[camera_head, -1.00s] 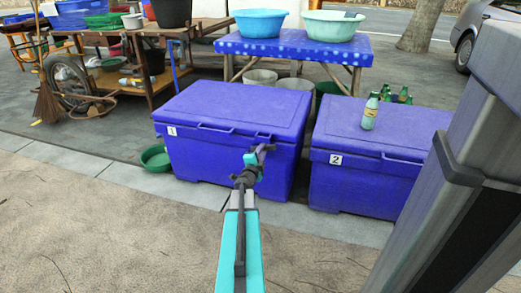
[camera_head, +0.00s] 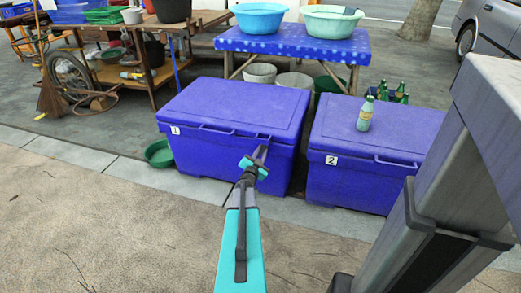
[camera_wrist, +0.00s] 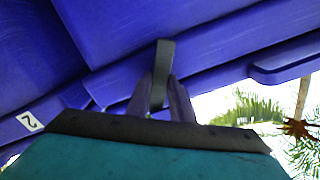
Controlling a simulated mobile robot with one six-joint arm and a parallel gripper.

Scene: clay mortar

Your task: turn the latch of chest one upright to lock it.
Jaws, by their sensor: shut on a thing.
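Chest one (camera_head: 190,152) is a blue chest with a shut lid and a "1" label on its front. My gripper (camera_head: 262,151) reaches the right part of its front, just under the lid edge. In the wrist view my gripper (camera_wrist: 160,95) is shut on the latch (camera_wrist: 164,62), a short dark grey strip whose end sticks out beyond the fingertips, against the blue chest. In the head view the latch is hidden by my gripper, so I cannot tell its exact angle to the chest.
Chest two (camera_head: 350,185), also blue, stands close to the right, with a bottle (camera_head: 365,114) on its lid. A table (camera_head: 300,48) with basins is behind. A green bowl (camera_head: 159,153) lies at the left of chest one. The paved ground in front is clear.

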